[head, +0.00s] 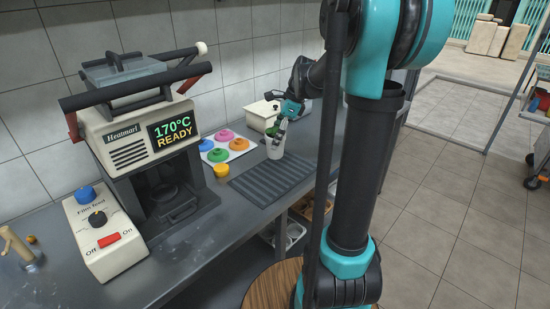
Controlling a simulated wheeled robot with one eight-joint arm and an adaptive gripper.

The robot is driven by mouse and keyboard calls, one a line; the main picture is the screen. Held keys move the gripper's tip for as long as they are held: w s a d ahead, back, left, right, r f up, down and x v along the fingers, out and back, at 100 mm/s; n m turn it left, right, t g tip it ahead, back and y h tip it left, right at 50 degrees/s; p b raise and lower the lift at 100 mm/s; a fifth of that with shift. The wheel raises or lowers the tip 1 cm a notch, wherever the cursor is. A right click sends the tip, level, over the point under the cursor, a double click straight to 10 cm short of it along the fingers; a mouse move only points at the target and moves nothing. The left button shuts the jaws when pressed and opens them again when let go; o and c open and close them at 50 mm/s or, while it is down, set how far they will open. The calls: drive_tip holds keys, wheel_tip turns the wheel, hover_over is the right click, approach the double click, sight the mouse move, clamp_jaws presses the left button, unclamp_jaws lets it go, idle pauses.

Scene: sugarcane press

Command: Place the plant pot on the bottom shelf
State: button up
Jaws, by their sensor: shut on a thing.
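The plant pot (275,150) is a small white pot with a bit of green at its top. It is upright at the back of the counter, by the far end of the dark ribbed mat. My gripper (281,131) reaches down to its rim from above and is shut on it. The fingertips are small and partly hidden. I cannot tell whether the pot's base touches the counter. A low shelf with trays (291,236) shows under the counter, partly hidden by my arm. I cannot tell which shelf is the bottom shelf.
A heat-sealing machine (128,139) and control box (103,238) stand on the counter (205,259) at left. A wheeled rack (541,150) stands at right. The tiled floor between is clear.

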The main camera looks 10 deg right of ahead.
sight(275, 157)
wheel_tip(275, 157, down, 8)
drive_tip(key=shift+f, duration=0.2)
drive_tip(key=shift+f, duration=0.1)
idle(0.3)
drive_tip(key=o, duration=1)
drive_tip(key=shift+c, duration=0.2)
drive_tip(key=o, duration=0.4)
